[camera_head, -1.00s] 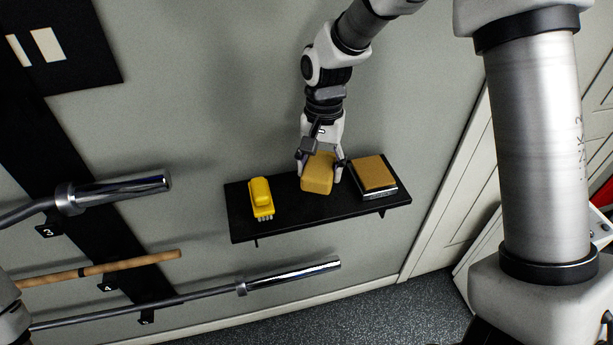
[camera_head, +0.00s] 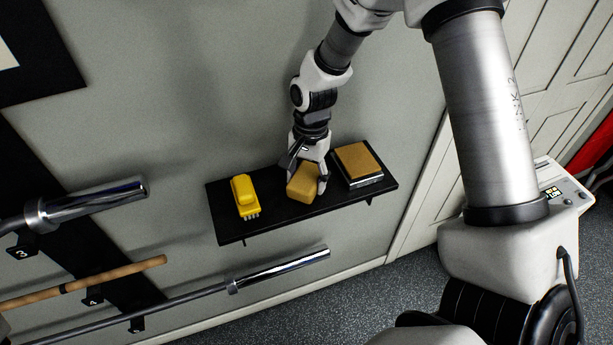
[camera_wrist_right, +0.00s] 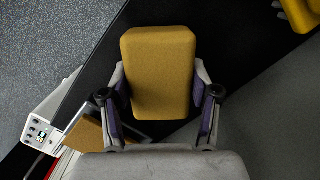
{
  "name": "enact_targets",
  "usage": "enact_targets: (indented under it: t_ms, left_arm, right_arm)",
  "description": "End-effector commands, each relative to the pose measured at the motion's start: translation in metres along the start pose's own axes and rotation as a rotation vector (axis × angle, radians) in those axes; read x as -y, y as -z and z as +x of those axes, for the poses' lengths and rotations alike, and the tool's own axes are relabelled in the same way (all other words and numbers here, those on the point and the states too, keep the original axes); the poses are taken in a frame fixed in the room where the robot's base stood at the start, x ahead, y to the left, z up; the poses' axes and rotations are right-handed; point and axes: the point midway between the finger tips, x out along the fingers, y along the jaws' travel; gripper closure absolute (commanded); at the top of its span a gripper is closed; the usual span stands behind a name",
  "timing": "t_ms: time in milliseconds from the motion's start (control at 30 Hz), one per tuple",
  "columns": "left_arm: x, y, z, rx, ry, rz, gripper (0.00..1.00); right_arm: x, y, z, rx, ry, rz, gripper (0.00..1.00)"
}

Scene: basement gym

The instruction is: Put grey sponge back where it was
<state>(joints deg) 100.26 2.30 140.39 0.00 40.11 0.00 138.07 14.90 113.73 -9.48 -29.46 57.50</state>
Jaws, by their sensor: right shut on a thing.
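No grey sponge shows; the block in my right gripper (camera_head: 305,175) is a mustard-brown sponge (camera_head: 302,186). The gripper is shut on it, one finger at each side, over the middle of the black wall shelf (camera_head: 280,212). In the wrist view the sponge (camera_wrist_right: 160,70) sits between the two fingers (camera_wrist_right: 160,100) with the black shelf (camera_wrist_right: 225,50) behind it. The sponge is at or just above the shelf top; I cannot tell whether it touches. My left gripper is not in view.
A yellow brush (camera_head: 244,194) stands on the shelf to the left of the sponge. A tan block on a metal-edged holder (camera_head: 357,163) stands to the right, close to the gripper. Barbells (camera_head: 85,205) hang on the wall at lower left.

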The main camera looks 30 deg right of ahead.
Motion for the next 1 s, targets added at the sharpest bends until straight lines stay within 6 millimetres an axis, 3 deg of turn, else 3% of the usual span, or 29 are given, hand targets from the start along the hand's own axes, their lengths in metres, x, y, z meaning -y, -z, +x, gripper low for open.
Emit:
enact_targets:
  t_ms: [67,100,167,600,733,1000]
  left_arm:
    - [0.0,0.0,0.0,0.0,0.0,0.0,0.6]
    - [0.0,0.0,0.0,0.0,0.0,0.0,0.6]
    - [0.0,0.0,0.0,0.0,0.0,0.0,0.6]
    - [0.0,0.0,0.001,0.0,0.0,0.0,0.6]
    - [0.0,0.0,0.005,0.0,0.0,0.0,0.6]
    - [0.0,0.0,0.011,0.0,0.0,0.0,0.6]
  right_arm:
    - [0.0,0.0,0.003,0.001,-0.001,0.0,0.67]
    - [0.0,0.001,0.004,0.0,-0.001,0.0,0.35]
    - [0.0,0.001,0.003,0.0,0.0,0.0,0.14]
    - [0.001,0.0,-0.006,-0.002,0.003,0.0,0.14]
    - [0.001,0.001,-0.031,-0.003,0.006,0.0,0.14]
    - [0.001,0.001,-0.099,-0.002,0.004,-0.001,0.14]
